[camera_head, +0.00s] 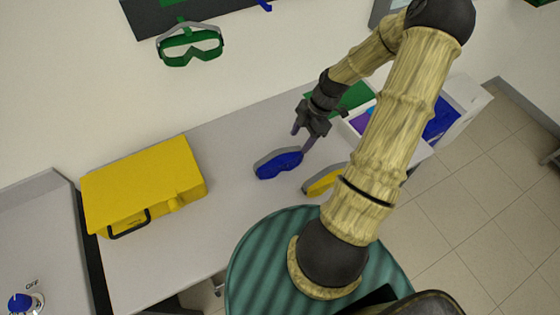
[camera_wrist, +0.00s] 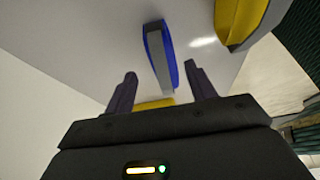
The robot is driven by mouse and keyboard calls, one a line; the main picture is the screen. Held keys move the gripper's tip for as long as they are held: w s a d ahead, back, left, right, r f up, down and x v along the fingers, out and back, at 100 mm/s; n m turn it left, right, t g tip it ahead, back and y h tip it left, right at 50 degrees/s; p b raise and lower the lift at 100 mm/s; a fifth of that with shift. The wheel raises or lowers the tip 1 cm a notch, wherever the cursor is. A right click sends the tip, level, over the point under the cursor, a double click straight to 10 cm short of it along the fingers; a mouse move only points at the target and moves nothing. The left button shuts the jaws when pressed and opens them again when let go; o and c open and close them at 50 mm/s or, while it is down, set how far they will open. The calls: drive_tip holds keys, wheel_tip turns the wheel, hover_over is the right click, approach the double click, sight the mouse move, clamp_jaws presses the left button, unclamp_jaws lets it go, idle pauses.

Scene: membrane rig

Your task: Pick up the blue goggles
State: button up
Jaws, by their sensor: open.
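The blue goggles (camera_head: 279,164) with a grey strap lie on the grey bench top. In the wrist view the blue goggles (camera_wrist: 160,55) show beyond the fingertips, roughly in line with the gap between the fingers. My gripper (camera_head: 300,140) is open and empty. In the head view it is just above and to the right of the goggles, with one finger overlapping their right end. In the wrist view my gripper (camera_wrist: 159,75) has its two dark fingers spread apart. I cannot tell whether a finger touches the goggles.
A yellow object (camera_head: 322,182) lies just right of the goggles; it also shows in the wrist view (camera_wrist: 240,22). A yellow case (camera_head: 145,180) stands on the bench at left. Green goggles (camera_head: 190,46) hang on the wall. A white bin (camera_head: 415,153) stands at right, partly behind my arm.

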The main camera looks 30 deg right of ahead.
sight(296, 150)
drive_tip(key=shift+w+a+f, duration=0.2)
drive_tip(key=shift+a+f, duration=0.05)
drive_tip(key=shift+f, duration=0.25)
drive_tip(key=shift+a, duration=0.1)
drive_tip(key=shift+s, duration=0.15)
drive_tip(key=shift+s+a+f+p, duration=0.1)
drive_tip(key=shift+s+f+p, duration=0.15)
drive_tip(key=shift+f+p, duration=0.25)
drive_tip(key=p+x, duration=0.1)
drive_tip(key=x, duration=0.2)
drive_tip(key=shift+s, duration=0.2)
drive_tip(key=shift+a+f, duration=0.2)
drive_tip(key=shift+f, duration=0.3)
drive_tip(key=shift+w, duration=0.15)
drive_tip(key=c, duration=0.9)
